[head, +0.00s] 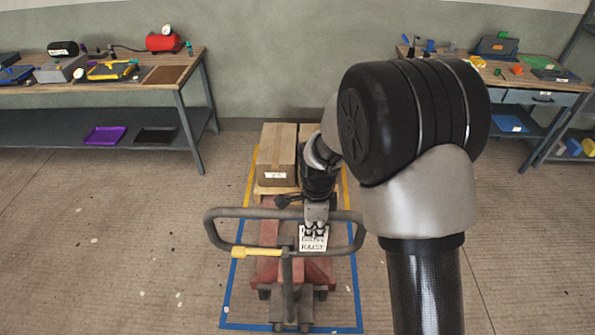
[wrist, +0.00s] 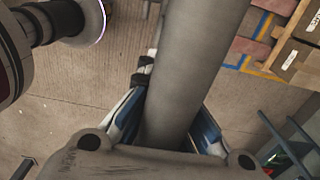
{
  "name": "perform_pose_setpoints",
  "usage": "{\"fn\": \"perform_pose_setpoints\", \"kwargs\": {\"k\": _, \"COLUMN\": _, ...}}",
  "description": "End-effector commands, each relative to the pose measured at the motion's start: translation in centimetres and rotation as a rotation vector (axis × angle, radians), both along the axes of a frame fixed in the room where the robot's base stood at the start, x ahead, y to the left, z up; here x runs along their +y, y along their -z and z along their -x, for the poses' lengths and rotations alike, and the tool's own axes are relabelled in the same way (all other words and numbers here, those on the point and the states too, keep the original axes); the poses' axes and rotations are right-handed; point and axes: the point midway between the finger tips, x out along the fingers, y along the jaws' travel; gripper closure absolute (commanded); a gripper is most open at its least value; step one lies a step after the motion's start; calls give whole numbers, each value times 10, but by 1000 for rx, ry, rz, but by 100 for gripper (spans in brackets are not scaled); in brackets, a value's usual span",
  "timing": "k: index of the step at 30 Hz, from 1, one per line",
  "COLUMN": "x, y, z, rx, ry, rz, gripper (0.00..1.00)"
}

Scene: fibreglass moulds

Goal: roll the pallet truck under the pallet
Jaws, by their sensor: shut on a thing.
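The pallet truck (head: 319,270) has a red body and a grey loop handle (head: 212,232) with a yellow lever (head: 256,252). My gripper (head: 316,229) is shut on the top bar of the handle, right of its middle. In the wrist view the grey handle bar (wrist: 190,60) runs between the fingers of my gripper (wrist: 167,120). The wooden pallet (head: 273,190) lies beyond the truck, with brown cardboard boxes (head: 277,155) on it. The truck's red front reaches the pallet's near side; how far the forks go under is hidden by the handle and my arm.
Blue tape (head: 227,290) and yellow tape (head: 250,180) outline a floor bay around truck and pallet. A workbench (head: 188,75) stands at the back left and another (head: 560,85) at the back right. The floor left of the bay is clear.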

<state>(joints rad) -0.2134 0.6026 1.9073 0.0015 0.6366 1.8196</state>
Motion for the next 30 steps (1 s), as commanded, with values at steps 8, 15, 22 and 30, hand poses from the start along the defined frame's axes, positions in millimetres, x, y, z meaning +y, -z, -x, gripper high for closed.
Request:
{"fn": "perform_pose_setpoints", "kwargs": {"k": 8, "x": 1, "y": -3, "z": -31, "rx": -15, "ry": -1, "rz": -3, "gripper": 100}}
{"fn": "perform_pose_setpoints", "kwargs": {"k": 15, "x": 1, "y": -3, "z": -51, "rx": -15, "ry": 0, "rz": -4, "gripper": 100}}
{"fn": "perform_pose_setpoints", "kwargs": {"k": 22, "x": 1, "y": -3, "z": -56, "rx": -15, "ry": 0, "rz": -4, "gripper": 100}}
{"fn": "perform_pose_setpoints", "kwargs": {"k": 30, "x": 1, "y": -3, "z": -54, "rx": -11, "ry": 0, "rz": -5, "gripper": 100}}
